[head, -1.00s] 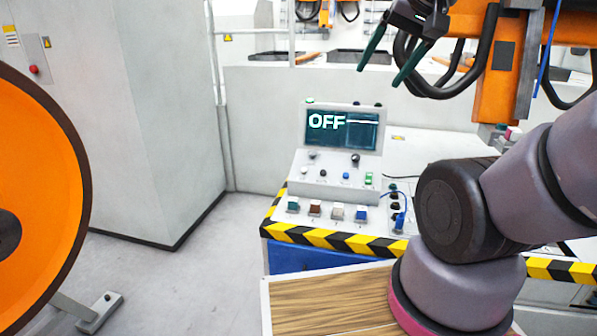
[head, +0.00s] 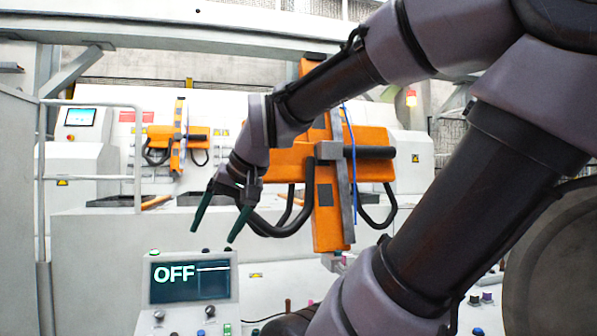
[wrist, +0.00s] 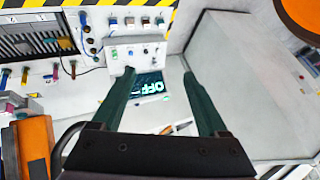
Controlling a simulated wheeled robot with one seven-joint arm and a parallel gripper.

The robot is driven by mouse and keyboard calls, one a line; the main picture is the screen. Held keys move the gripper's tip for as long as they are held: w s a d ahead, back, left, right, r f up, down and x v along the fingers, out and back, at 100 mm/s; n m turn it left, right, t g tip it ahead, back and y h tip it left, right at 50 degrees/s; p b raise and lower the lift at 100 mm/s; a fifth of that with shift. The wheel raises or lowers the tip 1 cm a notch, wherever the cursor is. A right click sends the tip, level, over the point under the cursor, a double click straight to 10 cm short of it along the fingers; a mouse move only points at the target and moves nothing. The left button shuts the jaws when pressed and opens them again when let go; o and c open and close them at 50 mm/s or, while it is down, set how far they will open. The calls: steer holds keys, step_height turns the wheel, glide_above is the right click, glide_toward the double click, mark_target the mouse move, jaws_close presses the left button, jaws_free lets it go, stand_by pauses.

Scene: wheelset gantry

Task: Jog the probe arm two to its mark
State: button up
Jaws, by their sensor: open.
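My gripper (head: 214,234) is open and empty, its two dark green fingers pointing down above the control console. In the wrist view my gripper (wrist: 159,74) has its fingers spread either side of the console's screen (wrist: 147,86), apart from it. The screen in the head view (head: 190,281) reads OFF beside a white line. Knobs and buttons sit below it, partly cut off by the frame edge. A large orange probe unit (head: 327,220) hangs behind my arm, partly hidden. A smaller orange unit (head: 195,132) is farther back. I cannot tell which is arm two, and no mark is readable.
A pale barrier wall (head: 90,240) stands behind the console. A white railing (head: 90,178) is at left. In the wrist view a grey cabinet (wrist: 250,85) stands at right, and an orange part (wrist: 35,145) is close at lower left. A dark round wheel (head: 550,260) is at right.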

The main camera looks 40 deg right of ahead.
jaws_close()
stand_by(1.9)
